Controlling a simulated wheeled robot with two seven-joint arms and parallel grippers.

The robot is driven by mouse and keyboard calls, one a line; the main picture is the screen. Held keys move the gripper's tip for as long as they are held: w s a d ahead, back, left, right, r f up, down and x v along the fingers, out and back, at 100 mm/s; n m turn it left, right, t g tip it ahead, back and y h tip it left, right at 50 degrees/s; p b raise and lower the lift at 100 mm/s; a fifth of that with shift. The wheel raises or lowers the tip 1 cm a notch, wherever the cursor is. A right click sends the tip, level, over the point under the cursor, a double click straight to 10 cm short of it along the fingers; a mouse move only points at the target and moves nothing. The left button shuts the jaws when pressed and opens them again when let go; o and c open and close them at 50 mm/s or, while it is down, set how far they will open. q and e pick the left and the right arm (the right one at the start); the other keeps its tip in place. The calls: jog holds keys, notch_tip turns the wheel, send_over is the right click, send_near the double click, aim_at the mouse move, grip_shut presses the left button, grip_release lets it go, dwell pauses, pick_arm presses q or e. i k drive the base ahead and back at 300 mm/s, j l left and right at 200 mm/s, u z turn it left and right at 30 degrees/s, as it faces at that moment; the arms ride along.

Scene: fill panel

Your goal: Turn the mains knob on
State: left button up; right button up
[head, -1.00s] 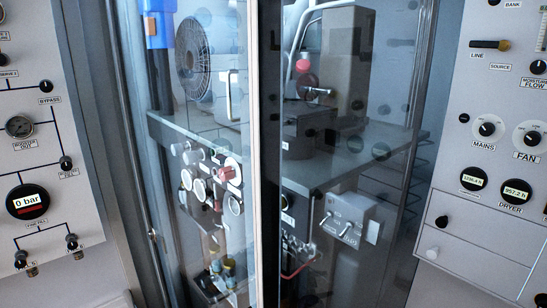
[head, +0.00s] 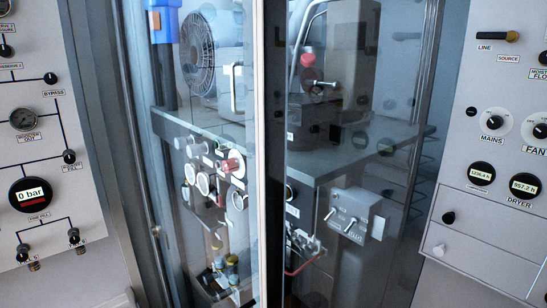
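The mains knob (head: 493,123) is a black round knob on a white dial, on the grey panel at the right of the head view. The label MAINS is printed just below it. Its exact pointer setting is too small to tell. Neither of my grippers shows in the head view, so nothing of mine is seen touching the knob.
The fan knob (head: 540,131) sits right of the mains knob. Two round displays, one labelled DRYER (head: 524,186), are below. A glass-doored cabinet (head: 270,150) fills the middle. A left panel (head: 40,140) carries gauges and valves, including a 0 bar display (head: 31,194).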

aim_at(495, 122)
jog(key=z, duration=0.4)
jog(key=i+l+z, duration=0.1)
jog(key=z, duration=0.3)
jog(key=i+z, duration=0.1)
jog(key=z, duration=0.3)
